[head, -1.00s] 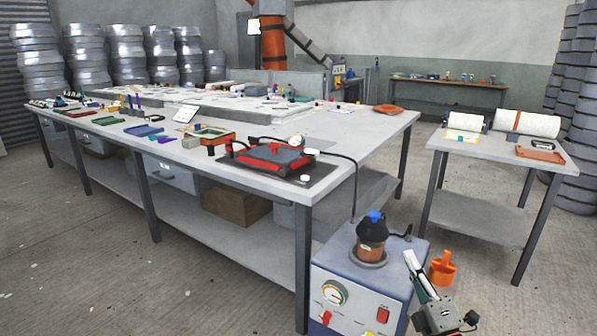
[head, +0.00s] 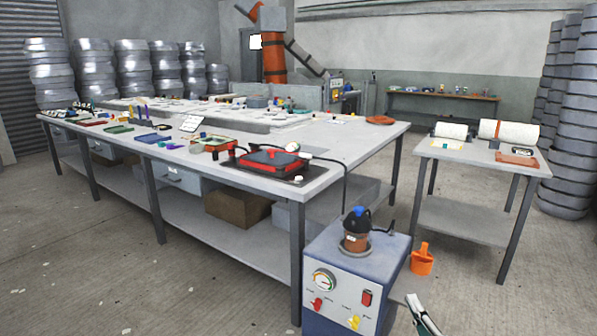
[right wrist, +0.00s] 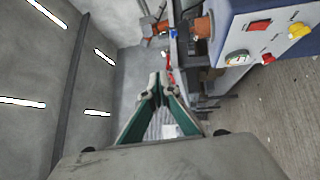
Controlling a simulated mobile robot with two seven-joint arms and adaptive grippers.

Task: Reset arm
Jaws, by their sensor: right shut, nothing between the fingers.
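My right gripper (head: 422,313) shows at the bottom edge of the head view, cut off by the frame, just right of the blue-grey machine. In the right wrist view its two green-lined fingers (right wrist: 158,82) come together at the tips, shut with nothing between them. It is in free air, apart from the machine as far as I can see. My left gripper is not in view.
The blue-grey machine (head: 335,265) carries a dark-topped pot (head: 356,232) and stands at the long table's (head: 345,150) near corner. An orange container (head: 422,260) is on the floor beside it. A smaller table (head: 480,155) stands right. The floor at front left is clear.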

